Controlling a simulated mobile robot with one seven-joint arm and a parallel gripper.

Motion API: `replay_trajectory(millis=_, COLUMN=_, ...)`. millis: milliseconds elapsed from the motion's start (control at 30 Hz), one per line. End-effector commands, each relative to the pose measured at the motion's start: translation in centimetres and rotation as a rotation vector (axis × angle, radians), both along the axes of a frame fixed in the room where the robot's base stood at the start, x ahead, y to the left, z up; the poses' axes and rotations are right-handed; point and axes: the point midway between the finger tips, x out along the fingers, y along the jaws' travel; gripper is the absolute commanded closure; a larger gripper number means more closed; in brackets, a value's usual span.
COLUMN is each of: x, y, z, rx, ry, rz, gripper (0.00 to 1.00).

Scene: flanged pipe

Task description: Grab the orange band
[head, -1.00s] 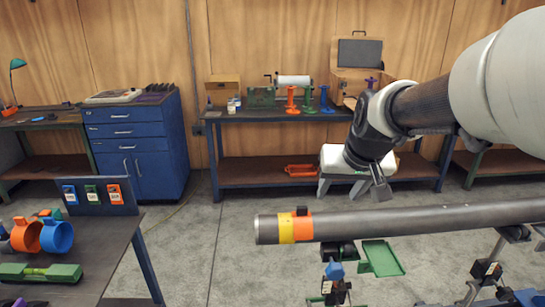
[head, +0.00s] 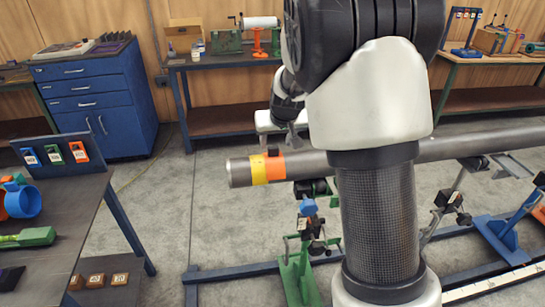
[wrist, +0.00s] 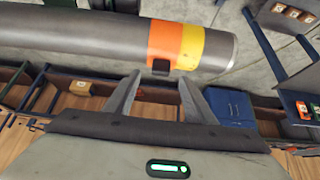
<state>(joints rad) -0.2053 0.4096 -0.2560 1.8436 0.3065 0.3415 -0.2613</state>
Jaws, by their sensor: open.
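The orange band (head: 274,166) wraps around the grey pipe (head: 470,146) near its left end, with a small black block (head: 272,152) on top of it. A yellow band (head: 258,170) sits right beside it, nearer the pipe's end. In the wrist view the orange band (wrist: 164,41) and the yellow band (wrist: 192,47) lie beyond the fingertips. My gripper (wrist: 160,80) is open and empty, its two fingers apart and short of the pipe, with the black block (wrist: 161,67) between their tips. In the head view my arm hides part of the pipe, and the gripper (head: 290,130) shows behind it.
Stands with green and blue parts (head: 308,208) hold the pipe from below. A dark table (head: 85,210) with coloured rings and a tag board stands at the left. A workbench (head: 225,62) runs along the back wall. Open floor lies between the table and the pipe.

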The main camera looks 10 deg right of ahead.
Motion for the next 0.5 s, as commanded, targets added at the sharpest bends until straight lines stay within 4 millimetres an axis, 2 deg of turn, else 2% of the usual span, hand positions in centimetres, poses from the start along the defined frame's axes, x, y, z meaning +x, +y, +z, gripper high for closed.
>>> replay_trajectory(millis=133, x=0.5, y=0.0, z=-0.9, rx=0.001, ry=0.001, rz=-0.001, gripper=0.5)
replay_trajectory(millis=333, x=2.1, y=0.1, z=-3.6, rx=0.0, ry=0.003, rz=-0.002, gripper=0.5)
replay_trajectory(millis=500, x=2.8, y=0.1, z=-4.6, rx=0.001, ry=0.0, rz=-0.001, gripper=0.5)
